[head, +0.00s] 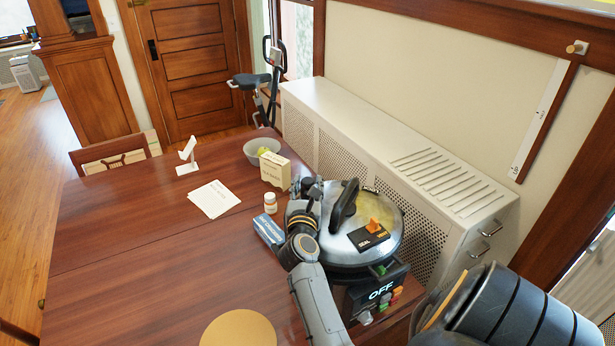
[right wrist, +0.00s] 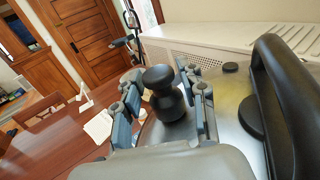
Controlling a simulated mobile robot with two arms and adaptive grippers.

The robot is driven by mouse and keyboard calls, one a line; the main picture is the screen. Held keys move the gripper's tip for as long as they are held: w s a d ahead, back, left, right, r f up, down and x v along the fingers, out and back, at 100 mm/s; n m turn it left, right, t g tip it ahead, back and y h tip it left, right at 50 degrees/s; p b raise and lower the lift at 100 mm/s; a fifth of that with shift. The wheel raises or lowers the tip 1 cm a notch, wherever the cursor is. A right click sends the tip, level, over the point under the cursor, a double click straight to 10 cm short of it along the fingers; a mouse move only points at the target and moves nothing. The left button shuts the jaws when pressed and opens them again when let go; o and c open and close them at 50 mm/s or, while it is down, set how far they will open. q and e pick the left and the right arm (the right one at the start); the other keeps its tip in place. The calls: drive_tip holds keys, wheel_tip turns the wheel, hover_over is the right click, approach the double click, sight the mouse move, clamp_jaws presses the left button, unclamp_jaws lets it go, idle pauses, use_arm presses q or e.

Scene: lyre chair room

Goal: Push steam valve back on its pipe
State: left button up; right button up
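A large steel pressure cooker (head: 385,256) with a black lid handle (head: 344,205) stands at the table's right side. Its lid bears a black label plate with an orange pointer (head: 373,226). My right gripper (head: 308,190) is at the lid's left edge. In the right wrist view, a black knob, which looks like the steam valve (right wrist: 163,92), stands between my spread fingers (right wrist: 163,110), with gaps showing beside it. The pipe under it is hidden, so I cannot tell how it is seated. The lid handle (right wrist: 285,95) is to its right. My left gripper is not in view.
A white radiator cover (head: 350,130) runs behind. The table's left part (head: 130,250) is mostly clear.

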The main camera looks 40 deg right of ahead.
sight(307, 180)
drive_tip(key=shift+o, duration=0.5)
drive_tip(key=shift+s+f, duration=0.1)
drive_tip(key=shift+f, duration=0.4)
wheel_tip(307, 180, up, 11)
idle(0.3)
